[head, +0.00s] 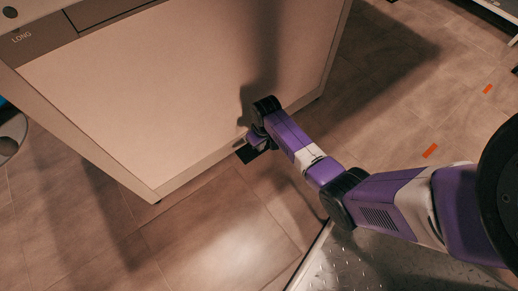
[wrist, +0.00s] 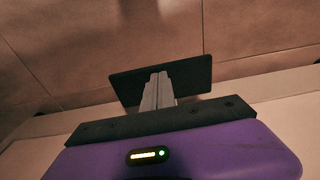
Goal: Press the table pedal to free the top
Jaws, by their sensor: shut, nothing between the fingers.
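The pedal is a flat dark plate (wrist: 192,80) at the foot of the large beige cabinet-like table base (head: 180,80). In the head view, a dark corner of the pedal (head: 245,154) shows low by the base's bottom edge. My gripper (wrist: 157,90) is shut and empty, its grey fingers together and overlapping the pedal in the wrist view. In the head view my gripper (head: 258,142) is down beside the base's lower edge, partly hidden by my wrist. I cannot tell whether the fingertips touch the pedal.
The brown tiled floor (head: 200,240) is open in front of the base. Orange floor marks (head: 430,151) lie to the right. A drawer-like panel marked LONG (head: 30,38) is at the base's upper left. A round-ended object (head: 10,138) stands at the left edge.

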